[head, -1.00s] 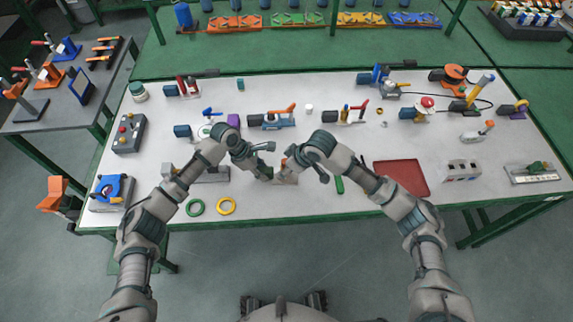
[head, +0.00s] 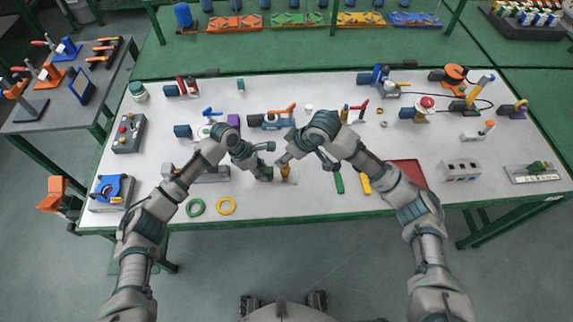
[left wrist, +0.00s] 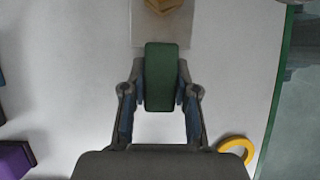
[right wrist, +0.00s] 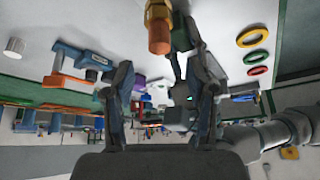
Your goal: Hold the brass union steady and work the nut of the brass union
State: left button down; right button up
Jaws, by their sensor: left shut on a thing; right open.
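The brass union (head: 286,170) stands on a pale plate (head: 292,180) near the table's front edge. Its brass top is at the upper edge of the left wrist view (left wrist: 160,4). My left gripper (head: 266,173) is beside it on the left, shut on a green block (left wrist: 161,76) that lies close to the plate. The block's link to the union is unclear. My right gripper (head: 296,158) is open, just above and beside the union. In the right wrist view the orange-brown union end (right wrist: 159,35) shows near the open fingertips, apart from them as far as visible.
A green ring (head: 195,207) and a yellow ring (head: 227,206) lie at front left. A green bar (head: 339,183), a yellow bar (head: 365,184) and a red tray (head: 408,171) lie to the right. A blue valve with an orange handle (head: 275,120) stands behind.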

jog(key=m, duration=0.1)
jog(key=w+m, duration=0.1)
jog(key=m, duration=0.1)
jog(key=m+g, duration=0.1)
jog(key=shift+w+d+m+h, duration=0.25)
jog(key=shift+d+m+h, duration=0.05)
jog(key=shift+m+h, duration=0.1)
jog(key=shift+s+a+f+m+g+h, duration=0.25)
jog(key=shift+f+m+g, duration=0.7)
jog(key=shift+m, duration=1.6)
jog(key=shift+a+f+m+g+h, duration=0.1)
jog(key=shift+f+m+g+h, duration=0.3)
jog(key=shift+f+m, duration=1.55)
jog(key=shift+s+a+f+m+g+h, duration=0.2)
jog(key=shift+f+m+g, duration=0.45)
jog(key=shift+m, duration=2.45)
jog(key=shift+d+r, duration=0.1)
jog(key=c, duration=1)
jog(key=shift+o, duration=0.2)
